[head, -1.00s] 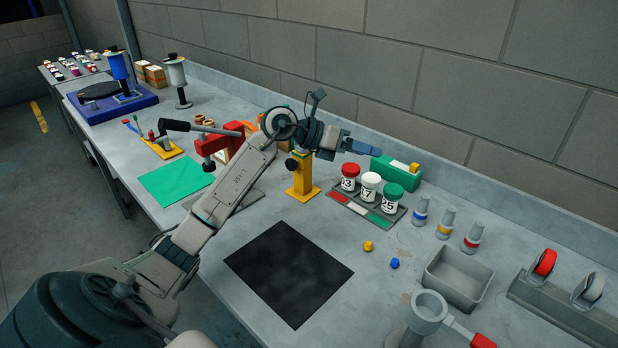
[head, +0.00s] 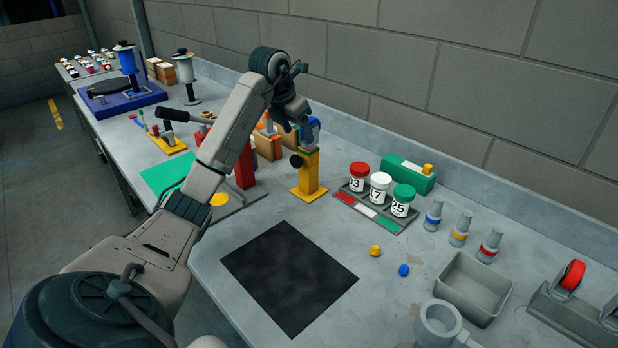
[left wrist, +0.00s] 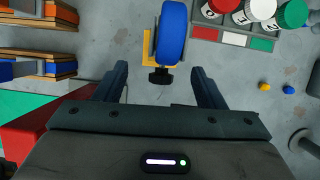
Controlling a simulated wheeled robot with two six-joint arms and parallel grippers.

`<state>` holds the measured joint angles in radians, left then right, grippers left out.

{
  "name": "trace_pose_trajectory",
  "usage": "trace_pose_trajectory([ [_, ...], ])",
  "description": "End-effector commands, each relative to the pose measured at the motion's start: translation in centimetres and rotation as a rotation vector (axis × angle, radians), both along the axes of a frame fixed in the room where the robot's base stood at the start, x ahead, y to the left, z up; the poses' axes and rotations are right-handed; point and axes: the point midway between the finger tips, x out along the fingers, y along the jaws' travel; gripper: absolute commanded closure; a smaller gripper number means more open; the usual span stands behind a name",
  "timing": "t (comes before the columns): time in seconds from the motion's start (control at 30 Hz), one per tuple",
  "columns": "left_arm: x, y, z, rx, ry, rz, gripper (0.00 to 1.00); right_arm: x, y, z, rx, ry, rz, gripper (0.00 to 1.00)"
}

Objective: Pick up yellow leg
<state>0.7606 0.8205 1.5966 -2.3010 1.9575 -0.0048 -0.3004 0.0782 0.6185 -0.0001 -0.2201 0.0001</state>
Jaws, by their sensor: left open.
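A yellow upright post on a flat yellow foot (head: 309,178) stands on the bench, with a black knob on its side. A blue rounded part (head: 314,130) is at its top. In the left wrist view the blue part (left wrist: 172,32) stands just beyond my open left gripper (left wrist: 158,75), and the black knob (left wrist: 160,77) lies between the fingers in the picture. A small yellow piece (head: 375,250) lies on the bench beside a small blue piece. I cannot tell which yellow thing is the leg. In the head view my left gripper (head: 296,122) points down near the post's top, partly hidden. My right gripper is not seen.
A black mat (head: 290,278) lies in front of the post. A rack with lidded jars (head: 378,205) stands to the right, then a grey bin (head: 473,285). A red clamp and orange-trimmed blocks (head: 267,145) crowd the left. A wall runs behind the bench.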

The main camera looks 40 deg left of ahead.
Motion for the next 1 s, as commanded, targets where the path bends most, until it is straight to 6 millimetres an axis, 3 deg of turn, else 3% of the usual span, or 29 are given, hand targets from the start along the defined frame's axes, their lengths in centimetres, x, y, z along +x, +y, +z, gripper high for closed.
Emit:
trace_pose_trajectory([
  [0.27,1.6,-0.7,-2.8,-0.003,0.004,-0.001,0.36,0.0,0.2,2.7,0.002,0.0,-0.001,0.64],
  [0.43,2.3,-0.6,-4.7,-0.001,0.0,0.001,0.36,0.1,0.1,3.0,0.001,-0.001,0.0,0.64],
  [0.67,2.4,-0.6,-5.0,0.0,-0.001,0.0,0.36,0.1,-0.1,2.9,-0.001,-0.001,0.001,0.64],
  [0.77,2.4,-0.6,-5.0,0.0,-0.001,0.0,0.52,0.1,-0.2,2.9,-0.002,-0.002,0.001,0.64],
  [1.0,2.3,-0.6,-5.0,-0.001,-0.002,0.0,0.99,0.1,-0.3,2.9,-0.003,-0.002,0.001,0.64],
])
